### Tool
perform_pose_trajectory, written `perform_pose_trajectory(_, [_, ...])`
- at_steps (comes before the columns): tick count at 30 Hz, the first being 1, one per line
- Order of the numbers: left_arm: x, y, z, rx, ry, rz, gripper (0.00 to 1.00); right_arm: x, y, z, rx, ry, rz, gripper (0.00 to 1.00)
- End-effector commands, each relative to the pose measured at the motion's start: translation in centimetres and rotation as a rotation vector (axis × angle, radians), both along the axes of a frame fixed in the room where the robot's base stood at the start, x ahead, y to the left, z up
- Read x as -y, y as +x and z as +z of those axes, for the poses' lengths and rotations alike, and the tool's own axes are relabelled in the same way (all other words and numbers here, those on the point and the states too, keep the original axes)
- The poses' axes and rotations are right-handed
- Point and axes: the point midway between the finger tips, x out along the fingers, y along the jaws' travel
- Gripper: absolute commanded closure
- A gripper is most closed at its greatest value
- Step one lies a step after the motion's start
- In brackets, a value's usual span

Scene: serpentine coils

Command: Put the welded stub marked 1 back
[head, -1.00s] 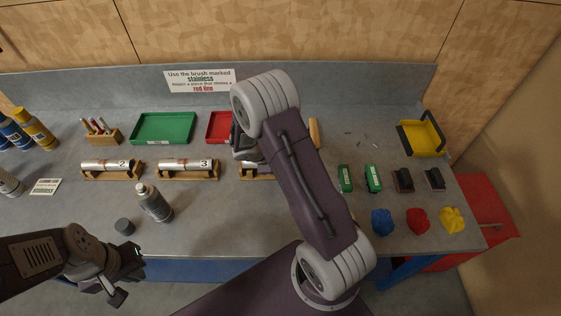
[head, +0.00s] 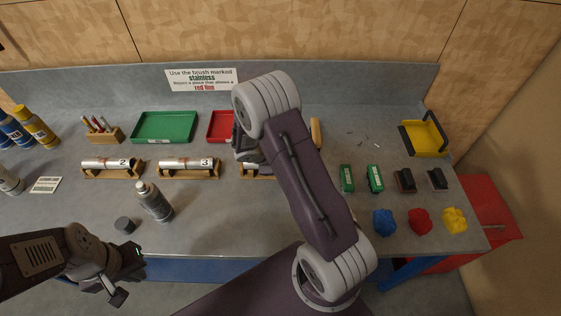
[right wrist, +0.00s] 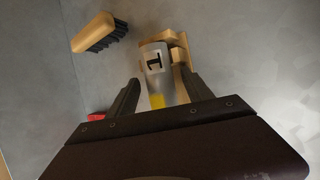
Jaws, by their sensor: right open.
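The stub marked 1 (right wrist: 154,62) is a grey metal cylinder with a yellow band at its near end, seen in the right wrist view. It lies along a wooden cradle (right wrist: 181,52); I cannot tell if it is fully seated. My right gripper (right wrist: 160,92) is open, with one finger on each side of the stub's near part. In the head view my right arm hides most of this stub and cradle. Stubs marked 2 (head: 108,163) and 3 (head: 187,164) lie in wooden cradles to the left. My left gripper (head: 130,276) is open and empty at the bench's front edge.
A wooden-handled brush (right wrist: 98,36) lies near the cradle. Green (head: 163,127) and red (head: 219,127) trays are behind. Green blocks (head: 347,178) and coloured cloths (head: 420,221) are at right.

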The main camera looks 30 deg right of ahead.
Motion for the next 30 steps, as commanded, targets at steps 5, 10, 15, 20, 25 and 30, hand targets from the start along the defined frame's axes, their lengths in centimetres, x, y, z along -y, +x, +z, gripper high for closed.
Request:
perform_pose_trajectory(5, [0.0, 0.0, 0.8, 0.0, 0.0, 0.0, 1.0, -1.0, -0.1, 2.2, 0.006, 0.0, 0.003, 0.41])
perform_pose_trajectory(10, [0.0, 0.0, 0.8, 0.0, 0.0, 0.0, 1.0, -3.7, -0.8, 6.1, 0.007, 0.0, 0.004, 0.41])
perform_pose_trajectory(15, [0.0, 0.0, 0.8, 0.0, 0.0, 0.0, 1.0, -5.7, -1.5, 9.1, 0.004, 0.001, 0.003, 0.41])
perform_pose_trajectory(20, [0.0, 0.0, 0.8, 0.0, 0.0, 0.0, 1.0, -6.5, -1.8, 10.3, 0.0, 0.001, 0.0, 0.41])
perform_pose_trajectory(25, [0.0, 0.0, 0.8, 0.0, 0.0, 0.0, 1.0, -6.7, -2.3, 10.5, 0.001, 0.017, -0.017, 0.41])
perform_pose_trajectory(30, [0.0, 0.0, 0.8, 0.0, 0.0, 0.0, 1.0, -8.7, -8.8, 9.5, 0.034, 0.278, -0.305, 0.41])
